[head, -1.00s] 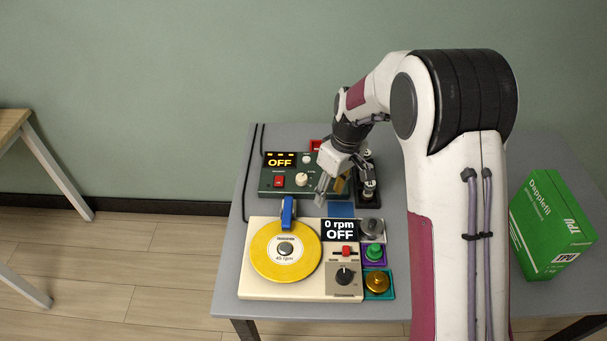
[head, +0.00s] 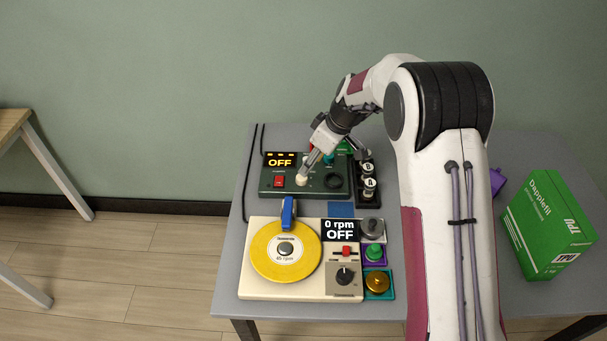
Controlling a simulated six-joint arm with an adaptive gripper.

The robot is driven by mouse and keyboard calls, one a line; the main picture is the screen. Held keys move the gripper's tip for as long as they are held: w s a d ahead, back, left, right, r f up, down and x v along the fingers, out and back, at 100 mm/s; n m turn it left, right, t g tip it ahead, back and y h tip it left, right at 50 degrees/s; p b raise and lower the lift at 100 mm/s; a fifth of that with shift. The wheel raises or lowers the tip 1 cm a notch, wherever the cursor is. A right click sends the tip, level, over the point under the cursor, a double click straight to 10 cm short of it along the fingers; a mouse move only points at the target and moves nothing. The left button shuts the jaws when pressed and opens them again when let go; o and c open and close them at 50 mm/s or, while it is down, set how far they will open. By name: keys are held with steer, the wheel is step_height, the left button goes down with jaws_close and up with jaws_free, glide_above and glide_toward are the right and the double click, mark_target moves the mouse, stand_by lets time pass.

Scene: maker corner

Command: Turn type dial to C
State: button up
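A dark green control box (head: 310,193) sits at the back of the grey table, with a lit display reading OFF and a red switch. A cream-white knob (head: 301,181) is on its front panel, right of the red switch; its markings are too small to read, so I cannot tell its setting or confirm it is the type dial. My gripper (head: 306,172) points down and left with its fingertips at this knob. I cannot tell whether the fingers touch or grip it. The gripper partly hides the panel above the knob.
A dark round socket (head: 333,181) and a teal knob (head: 328,159) are close right of my gripper. A black rack with lettered cylinders (head: 369,184) stands beside the box. A cream turntable (head: 255,289) is in front. A green carton (head: 545,225) is at right.

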mark_target(302, 177)
steer(key=shift+f, duration=0.15)
steer(key=shift+x, duration=3.8)
steer(key=shift+w, duration=0.1)
steer(key=c, duration=1.1)
